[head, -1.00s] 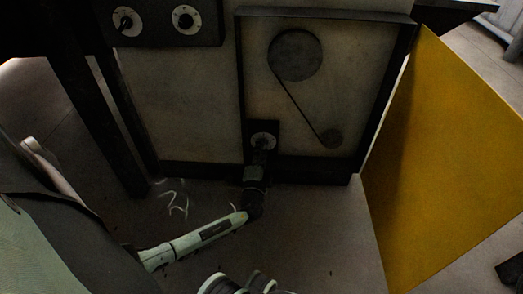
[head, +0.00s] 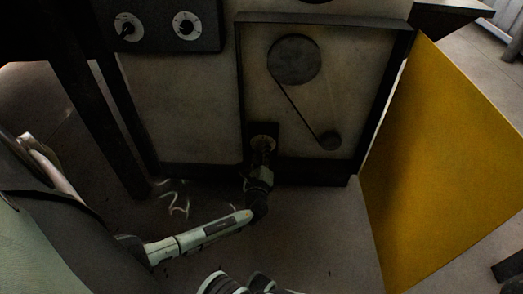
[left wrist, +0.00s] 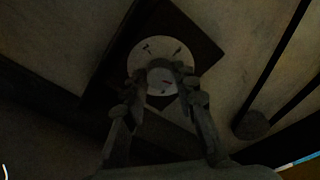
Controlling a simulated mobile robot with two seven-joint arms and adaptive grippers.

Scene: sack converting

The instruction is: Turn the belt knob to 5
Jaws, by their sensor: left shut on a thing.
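In the head view this dark plate (head: 262,128) is at the lower left of the framed belt panel. My left gripper (left wrist: 160,76) is shut on the knob, one finger on each side. It also shows in the head view (head: 262,150), coming up from below and covering most of the dial. The dial's marks are too dim to read. My right gripper is not in view.
Two pulleys with a belt (head: 295,60) sit inside the dark-framed recess. A yellow panel (head: 450,150) stands open to the right. A dark box with two dials (head: 185,25) is at the upper left. Pale strips (head: 175,195) lie on the floor.

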